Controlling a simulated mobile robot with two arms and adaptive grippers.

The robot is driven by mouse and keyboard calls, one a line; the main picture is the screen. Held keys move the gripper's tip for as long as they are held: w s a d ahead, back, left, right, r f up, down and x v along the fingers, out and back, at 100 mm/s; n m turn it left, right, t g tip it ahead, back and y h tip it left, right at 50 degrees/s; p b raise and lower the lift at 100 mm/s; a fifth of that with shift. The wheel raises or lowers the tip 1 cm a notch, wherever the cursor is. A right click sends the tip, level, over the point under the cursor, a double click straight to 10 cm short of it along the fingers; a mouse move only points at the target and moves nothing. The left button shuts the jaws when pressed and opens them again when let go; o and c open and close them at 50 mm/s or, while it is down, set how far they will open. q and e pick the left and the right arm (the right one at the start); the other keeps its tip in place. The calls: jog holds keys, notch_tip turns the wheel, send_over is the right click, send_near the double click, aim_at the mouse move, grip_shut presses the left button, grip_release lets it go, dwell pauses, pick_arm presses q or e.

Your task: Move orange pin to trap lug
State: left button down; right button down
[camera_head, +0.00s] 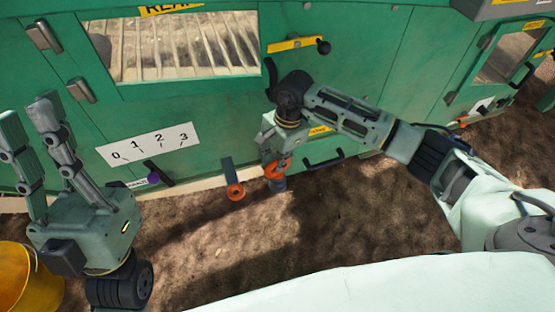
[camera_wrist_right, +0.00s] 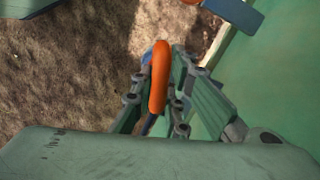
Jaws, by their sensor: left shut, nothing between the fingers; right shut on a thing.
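The orange pin shows as an orange ring (camera_head: 277,170) in the head view and as an upright orange loop (camera_wrist_right: 159,78) in the right wrist view. My right gripper (camera_head: 279,160) is shut on it, low in front of the green machine wall. The loop stands between its fingers in the wrist view (camera_wrist_right: 162,95). A grey-blue piece (camera_head: 279,184) shows just below the ring. Left of it hangs a grey-blue bracket (camera_head: 228,172) with another orange ring (camera_head: 235,192) at its lower end. I cannot tell which part is the trap lug. My left gripper (camera_head: 27,112) is shut and empty at the left.
The green machine (camera_head: 200,120) has a white 0-to-3 scale (camera_head: 150,145), a purple-tipped lever (camera_head: 153,178) and a yellow handle bar (camera_head: 295,43). A yellow bucket (camera_head: 15,280) stands at the lower left. Bare soil (camera_head: 340,215) lies in front of the wall.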

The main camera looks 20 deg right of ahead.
jog(key=c, duration=1.7)
grip_release()
jog(key=shift+o, duration=0.2)
jog(key=shift+r, duration=0.1)
notch_tip(320, 180, up, 12)
jog(key=d, duration=0.2)
jog(key=shift+w+f, duration=0.1)
jog(key=shift+f, duration=0.1)
